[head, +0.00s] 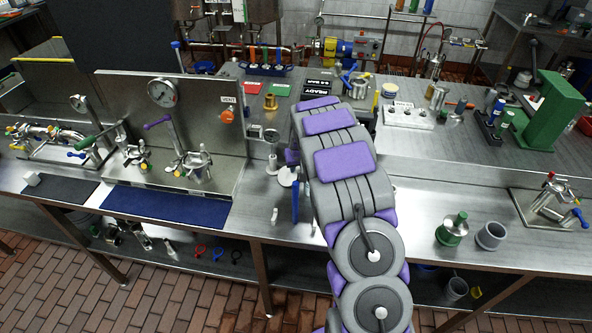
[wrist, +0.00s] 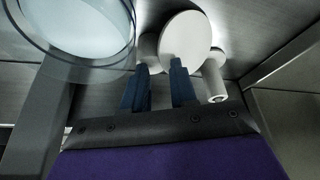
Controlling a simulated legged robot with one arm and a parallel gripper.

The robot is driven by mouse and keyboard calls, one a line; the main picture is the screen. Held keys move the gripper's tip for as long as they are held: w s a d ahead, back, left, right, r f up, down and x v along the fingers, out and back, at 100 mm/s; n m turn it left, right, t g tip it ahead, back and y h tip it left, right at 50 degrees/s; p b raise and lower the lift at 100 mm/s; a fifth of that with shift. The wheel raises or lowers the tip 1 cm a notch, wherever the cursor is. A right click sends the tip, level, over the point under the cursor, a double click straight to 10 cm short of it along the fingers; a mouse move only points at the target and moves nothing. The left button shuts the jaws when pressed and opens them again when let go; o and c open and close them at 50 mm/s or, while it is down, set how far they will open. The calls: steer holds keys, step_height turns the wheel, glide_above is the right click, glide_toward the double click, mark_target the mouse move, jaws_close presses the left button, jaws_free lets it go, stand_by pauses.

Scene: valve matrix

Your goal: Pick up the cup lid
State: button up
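A white round disc, which looks like the cup lid (wrist: 186,36), is just ahead of my gripper (wrist: 160,66) in the wrist view. The two dark blue fingers are apart, with a gap between them. The right fingertip overlaps the disc's lower edge; I cannot tell whether it touches. Another pale rounded part shows behind the disc, and a small white cylinder (wrist: 214,78) is to its right. In the head view, a pale disc (head: 287,177) shows beside a blue finger, left of my arm. My arm hides most of the gripper there.
A clear round vessel (wrist: 75,28) is close on the left in the wrist view. The counter between is mostly clear.

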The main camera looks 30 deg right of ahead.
steer(key=shift+s+d, duration=0.1)
steer(key=shift+d, duration=0.5)
steer(key=shift+c, duration=1.4)
jaws_close()
steer(key=shift+s+f, duration=0.1)
steer(key=shift+s, duration=0.05)
steer(key=shift+s+f, duration=0.15)
steer(key=shift+f, duration=0.05)
steer(key=shift+r, duration=0.4)
steer(key=r, duration=0.1)
steer(key=r+p, duration=0.1)
steer(key=w+a+r, duration=0.1)
steer(key=w+a+p, duration=0.1)
steer(key=w+a, duration=0.2)
steer(key=a, duration=0.5)
steer(key=w+a+p, duration=0.2)
steer(key=a, duration=0.6)
steer(key=shift+w, duration=0.4)
